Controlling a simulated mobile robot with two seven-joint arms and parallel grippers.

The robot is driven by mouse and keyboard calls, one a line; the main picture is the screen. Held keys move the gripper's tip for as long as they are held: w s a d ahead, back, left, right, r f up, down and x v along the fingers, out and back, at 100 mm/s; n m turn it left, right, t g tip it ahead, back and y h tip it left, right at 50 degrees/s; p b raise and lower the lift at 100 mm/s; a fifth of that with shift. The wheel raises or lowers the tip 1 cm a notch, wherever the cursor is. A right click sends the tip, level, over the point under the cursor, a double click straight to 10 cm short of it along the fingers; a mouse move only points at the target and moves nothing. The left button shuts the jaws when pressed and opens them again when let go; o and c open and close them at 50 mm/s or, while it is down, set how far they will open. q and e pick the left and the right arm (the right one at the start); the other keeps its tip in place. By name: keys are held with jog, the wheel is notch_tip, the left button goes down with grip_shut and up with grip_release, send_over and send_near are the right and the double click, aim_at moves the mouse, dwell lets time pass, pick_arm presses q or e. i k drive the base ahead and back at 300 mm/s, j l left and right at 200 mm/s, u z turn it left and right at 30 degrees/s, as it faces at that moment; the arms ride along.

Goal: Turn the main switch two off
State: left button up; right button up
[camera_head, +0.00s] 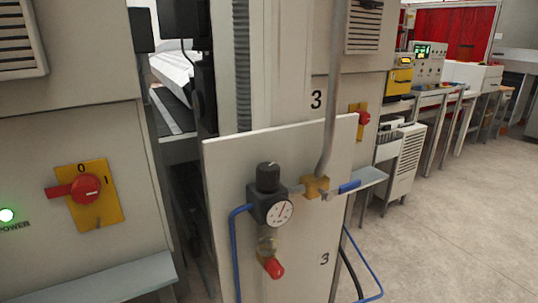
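A red rotary switch (85,188) sits on a yellow plate (97,215) on the grey cabinet at the left. The plate is marked 0 at the top and 1 at the right. The red handle lies roughly horizontal, in line with the 1. No label reading two shows, so the frame does not name either switch. Neither of my grippers is in view.
A green power light (7,215) glows at the far left. A panel (230,178) with a pressure gauge (279,212), a vertical pipe and blue hoses stands at the centre, in front of cabinet 3. A grey ledge (110,280) juts out below the left switch. Open floor (450,220) lies at the right.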

aim_at(85, 189)
jog(key=u, duration=1.5)
